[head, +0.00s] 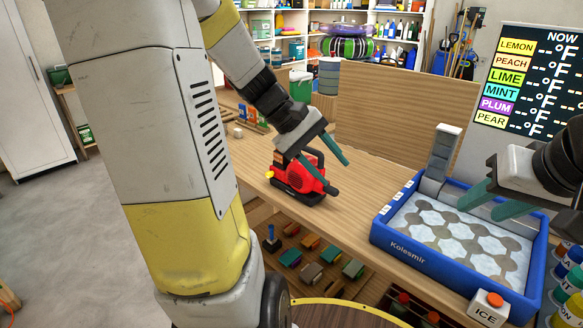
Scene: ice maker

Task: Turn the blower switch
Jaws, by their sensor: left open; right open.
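A red and black blower (300,182) sits on the wooden counter, its dark nozzle pointing right. A small yellow knob (269,174) shows on its left end; I cannot tell whether it is the switch. My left gripper (339,176) is open, with its teal fingers above and in front of the blower, hiding part of its top. I cannot tell whether a finger touches it. My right gripper (480,212) is open and empty over the blue ice tray (410,252), away from the blower.
A grey upright block (440,152) stands at the tray's back left edge. A white ICE button box (488,308) is at its front. A flavour sign (530,80) stands behind. The counter between blower and tray is clear. Shelves with coloured blocks (311,271) lie below.

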